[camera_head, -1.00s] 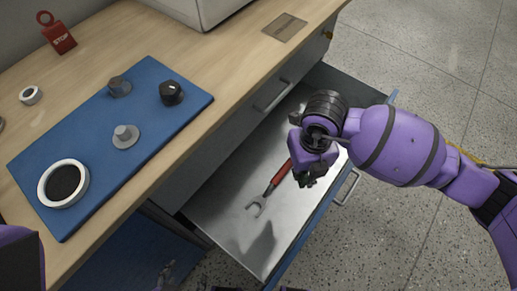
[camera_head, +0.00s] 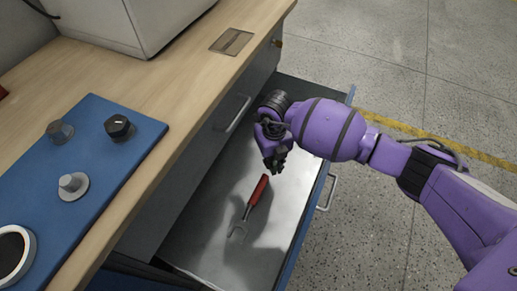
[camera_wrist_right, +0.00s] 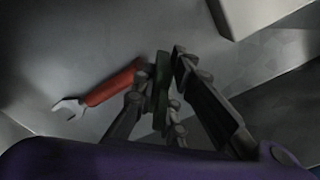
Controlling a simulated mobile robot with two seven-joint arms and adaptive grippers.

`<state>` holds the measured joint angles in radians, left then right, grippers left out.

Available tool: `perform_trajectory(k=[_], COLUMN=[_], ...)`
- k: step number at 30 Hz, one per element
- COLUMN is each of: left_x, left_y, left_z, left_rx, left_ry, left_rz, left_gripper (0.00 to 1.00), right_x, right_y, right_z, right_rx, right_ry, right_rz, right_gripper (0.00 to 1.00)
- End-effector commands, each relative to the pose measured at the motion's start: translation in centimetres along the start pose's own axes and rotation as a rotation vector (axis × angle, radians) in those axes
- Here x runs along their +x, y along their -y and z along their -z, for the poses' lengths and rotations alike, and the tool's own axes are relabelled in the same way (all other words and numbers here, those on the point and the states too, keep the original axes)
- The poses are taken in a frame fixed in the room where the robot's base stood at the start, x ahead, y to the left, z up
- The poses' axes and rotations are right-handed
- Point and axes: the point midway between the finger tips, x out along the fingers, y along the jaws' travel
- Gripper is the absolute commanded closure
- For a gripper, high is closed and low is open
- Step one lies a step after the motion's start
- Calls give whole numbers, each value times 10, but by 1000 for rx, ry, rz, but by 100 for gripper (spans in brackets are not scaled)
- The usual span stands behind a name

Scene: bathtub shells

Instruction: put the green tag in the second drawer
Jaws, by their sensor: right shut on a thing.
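The green tag (camera_wrist_right: 162,88) is a thin dark green piece between the fingers of my right gripper (camera_wrist_right: 160,76) in the right wrist view. In the head view my right gripper (camera_head: 276,160) is above the open drawer (camera_head: 208,262), and the tag cannot be made out there. The drawer is pulled out below a closed drawer with a bar handle (camera_head: 236,113), so it looks like the second one down. Its grey metal floor holds a wrench with a red handle (camera_head: 258,190), just below and left of my gripper. My left gripper is out of view.
The wooden worktop (camera_head: 140,75) carries a blue board (camera_head: 105,165) with several knobs and a white ring-shaped part (camera_head: 14,252). A pale box (camera_head: 125,20) stands at the back. Speckled floor (camera_head: 370,225) lies open right of the drawer.

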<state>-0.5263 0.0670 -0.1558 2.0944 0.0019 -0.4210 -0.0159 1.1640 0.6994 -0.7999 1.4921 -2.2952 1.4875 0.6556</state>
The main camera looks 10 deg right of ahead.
Motion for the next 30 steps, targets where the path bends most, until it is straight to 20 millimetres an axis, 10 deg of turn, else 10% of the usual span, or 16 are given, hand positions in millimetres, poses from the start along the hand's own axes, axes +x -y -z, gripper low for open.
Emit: perform_trajectory(k=[21, 25, 30], left_x=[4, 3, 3], left_y=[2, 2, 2], left_z=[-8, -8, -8], left_rx=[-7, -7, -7], left_ry=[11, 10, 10], left_rz=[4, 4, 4], left_gripper=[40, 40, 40], right_x=[42, 41, 41], right_y=[2, 2, 2], right_z=[-5, -5, -5], right_rx=[1, 1, 1], right_ry=[-2, -2, -2], right_rz=[0, 0, 0], right_gripper=[100, 73, 69])
